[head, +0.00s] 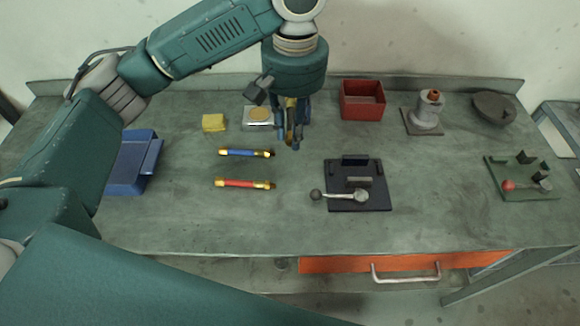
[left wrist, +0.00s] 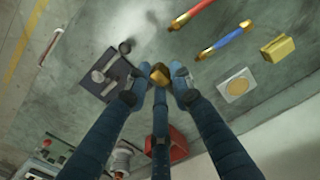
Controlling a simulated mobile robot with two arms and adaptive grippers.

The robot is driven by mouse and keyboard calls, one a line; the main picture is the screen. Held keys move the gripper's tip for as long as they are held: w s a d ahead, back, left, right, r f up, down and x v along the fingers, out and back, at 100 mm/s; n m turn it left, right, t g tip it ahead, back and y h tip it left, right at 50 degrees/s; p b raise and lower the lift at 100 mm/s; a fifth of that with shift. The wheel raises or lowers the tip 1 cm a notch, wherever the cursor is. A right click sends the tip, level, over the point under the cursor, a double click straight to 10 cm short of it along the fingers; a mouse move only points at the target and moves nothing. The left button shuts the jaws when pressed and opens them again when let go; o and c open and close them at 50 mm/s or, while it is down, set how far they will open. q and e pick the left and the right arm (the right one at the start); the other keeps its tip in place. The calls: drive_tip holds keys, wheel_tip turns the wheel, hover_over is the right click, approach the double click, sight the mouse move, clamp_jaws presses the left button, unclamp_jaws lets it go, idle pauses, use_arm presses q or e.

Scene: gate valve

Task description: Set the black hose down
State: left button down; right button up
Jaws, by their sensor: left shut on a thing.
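My left gripper (head: 291,134) hangs above the back middle of the bench, fingers pointing down. It is shut on the black hose, of which a brass end (left wrist: 159,73) shows between the fingertips in the left wrist view. In the head view a brass part (head: 291,103) shows between the fingers. The rest of the hose is mostly hidden. The blue hose (head: 246,153) and the red hose (head: 245,184), both with brass ends, lie side by side on the bench (head: 290,220), left of and nearer than the gripper. My right gripper is not in view.
Behind are a yellow block (head: 214,123), a white pad with a tan disc (head: 258,117), a red bin (head: 362,100) and a grey valve (head: 427,112). A black lever fixture (head: 378,198) stands right of the hoses. A blue bin (head: 125,175) is left; a green fixture (head: 515,188) is right.

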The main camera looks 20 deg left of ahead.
use_arm(q)
wheel_tip(320, 180, down, 5)
hover_over(292, 184)
wheel_tip(292, 184, down, 5)
drive_tip(key=shift+s+f+p, duration=0.1)
drive_tip(key=shift+f+p, duration=0.05)
drive_tip(key=shift+p, duration=0.3)
drive_tip(key=shift+f, duration=0.65)
wheel_tip(292, 184, down, 4)
drive_tip(key=shift+f, duration=0.1)
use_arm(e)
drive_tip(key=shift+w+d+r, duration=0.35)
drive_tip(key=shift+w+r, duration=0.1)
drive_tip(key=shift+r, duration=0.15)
use_arm(q)
drive_tip(key=shift+p, duration=0.35)
drive_tip(key=c, duration=1.8)
unclamp_jaws()
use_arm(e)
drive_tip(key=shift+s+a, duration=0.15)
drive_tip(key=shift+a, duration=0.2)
